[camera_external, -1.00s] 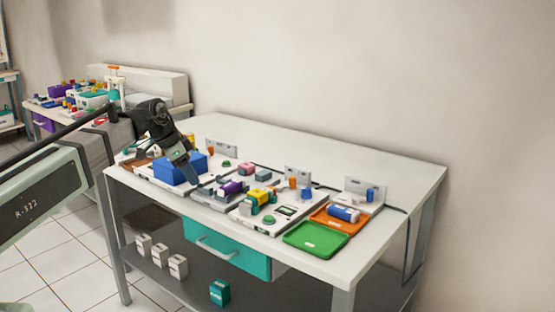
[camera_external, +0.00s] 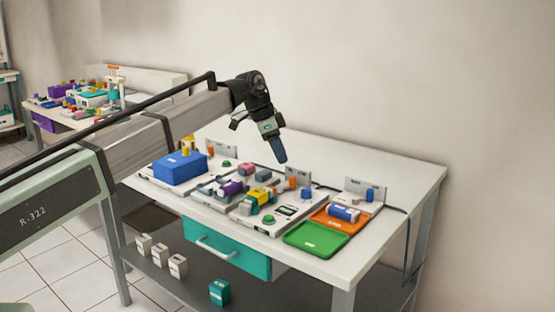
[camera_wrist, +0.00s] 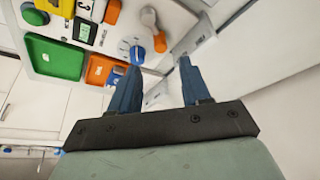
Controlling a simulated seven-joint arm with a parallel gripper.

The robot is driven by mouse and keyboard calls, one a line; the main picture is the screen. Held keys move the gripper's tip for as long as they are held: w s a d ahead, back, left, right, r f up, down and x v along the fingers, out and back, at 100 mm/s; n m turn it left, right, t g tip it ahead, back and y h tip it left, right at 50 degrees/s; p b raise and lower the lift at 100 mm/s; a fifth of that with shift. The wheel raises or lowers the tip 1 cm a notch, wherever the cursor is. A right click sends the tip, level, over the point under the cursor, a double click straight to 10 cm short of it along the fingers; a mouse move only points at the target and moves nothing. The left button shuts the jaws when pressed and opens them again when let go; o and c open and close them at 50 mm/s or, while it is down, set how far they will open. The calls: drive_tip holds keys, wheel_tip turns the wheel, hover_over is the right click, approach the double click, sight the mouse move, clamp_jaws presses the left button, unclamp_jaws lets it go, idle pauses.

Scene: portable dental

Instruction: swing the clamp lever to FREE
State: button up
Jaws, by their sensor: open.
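My gripper (camera_external: 280,158) is above the back of the white table, pointing down, with nothing between its fingers. In the wrist view its two blue fingers (camera_wrist: 158,66) are spread apart. A blue knob on a white dial (camera_wrist: 137,53) and an orange piece (camera_wrist: 160,42) show close to the fingertips in that view. The gripper appears apart from all of them.
A green tray (camera_external: 315,239) and an orange tray (camera_external: 330,221) holding a blue-and-white cylinder (camera_external: 344,213) are at the front right. A blue box (camera_external: 180,168) stands at the left. Upright grey plates line the back.

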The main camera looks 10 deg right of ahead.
sight(291, 177)
drive_tip(key=x, duration=0.8)
drive_tip(key=shift+d+f, duration=0.15)
drive_tip(key=shift+f, duration=0.2)
clamp_jaws()
